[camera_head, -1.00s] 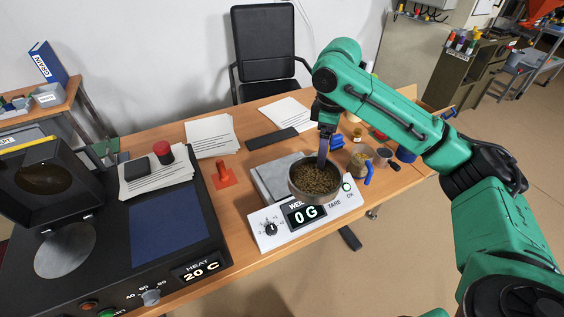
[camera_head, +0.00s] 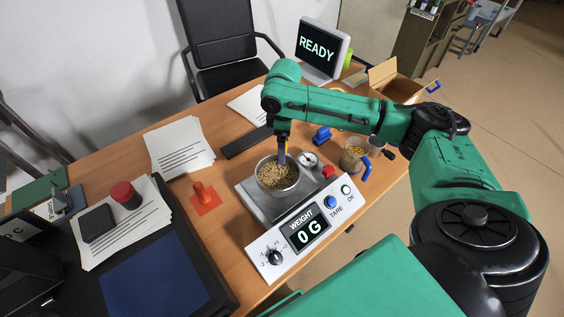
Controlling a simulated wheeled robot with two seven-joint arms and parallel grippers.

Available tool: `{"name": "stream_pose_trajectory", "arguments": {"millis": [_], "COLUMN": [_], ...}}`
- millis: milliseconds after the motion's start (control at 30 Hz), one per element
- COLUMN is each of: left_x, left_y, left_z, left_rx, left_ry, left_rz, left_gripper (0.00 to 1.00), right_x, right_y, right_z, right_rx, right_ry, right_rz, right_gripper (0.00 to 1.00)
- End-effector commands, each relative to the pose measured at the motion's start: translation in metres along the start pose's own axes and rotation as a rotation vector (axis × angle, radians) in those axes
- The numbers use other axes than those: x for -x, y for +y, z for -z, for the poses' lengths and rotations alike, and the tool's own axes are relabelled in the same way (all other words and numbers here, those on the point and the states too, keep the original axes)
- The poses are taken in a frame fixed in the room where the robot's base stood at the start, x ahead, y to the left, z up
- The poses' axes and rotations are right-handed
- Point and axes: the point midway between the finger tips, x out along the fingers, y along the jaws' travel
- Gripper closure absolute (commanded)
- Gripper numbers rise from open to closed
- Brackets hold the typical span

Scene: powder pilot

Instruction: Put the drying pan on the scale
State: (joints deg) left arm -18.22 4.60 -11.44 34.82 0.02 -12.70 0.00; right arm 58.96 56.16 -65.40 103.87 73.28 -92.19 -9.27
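The drying pan (camera_head: 278,182) is a round metal pan filled with brown grains. It is over the middle of the scale's grey plate (camera_head: 252,205); I cannot tell whether it touches the plate. The scale (camera_head: 262,245) has a white front panel, and its display (camera_head: 306,231) reads 0 G. My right gripper (camera_head: 282,158) points down at the pan's far rim and appears shut on it; its fingertips are partly hidden. My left gripper is not in view.
A red stamp (camera_head: 205,196) and papers (camera_head: 178,147) lie left of the scale. A dial gauge (camera_head: 308,160), a jar of grains (camera_head: 352,157) and a blue item (camera_head: 321,134) stand to the right. A READY screen (camera_head: 320,48) stands behind.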

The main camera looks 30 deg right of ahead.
Motion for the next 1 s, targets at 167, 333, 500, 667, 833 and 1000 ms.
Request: {"name": "stream_pose_trajectory", "arguments": {"millis": [167, 333, 500, 667, 833, 1000], "left_x": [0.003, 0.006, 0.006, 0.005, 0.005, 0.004], "left_y": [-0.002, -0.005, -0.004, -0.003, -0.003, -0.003], "left_z": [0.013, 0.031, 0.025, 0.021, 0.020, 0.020], "left_rx": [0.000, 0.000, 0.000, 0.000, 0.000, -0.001], "left_ry": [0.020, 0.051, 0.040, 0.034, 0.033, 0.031], "left_rz": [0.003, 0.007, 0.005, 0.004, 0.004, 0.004], "left_gripper": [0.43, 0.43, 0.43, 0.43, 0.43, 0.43], "right_x": [-0.035, -0.068, -0.080, -0.080, -0.079, -0.071], "right_y": [0.000, 0.000, 0.000, 0.000, 0.000, 0.000], "right_z": [0.001, 0.001, 0.001, 0.001, 0.001, 0.001], "right_rx": [-0.001, -0.001, 0.000, 0.000, 0.000, 0.000], "right_ry": [0.000, 0.000, 0.002, 0.001, 0.001, 0.003], "right_rz": [0.001, 0.001, -0.001, -0.001, -0.001, -0.002], "right_gripper": [1.00, 1.00, 1.00, 0.02, 0.00, 0.00]}}
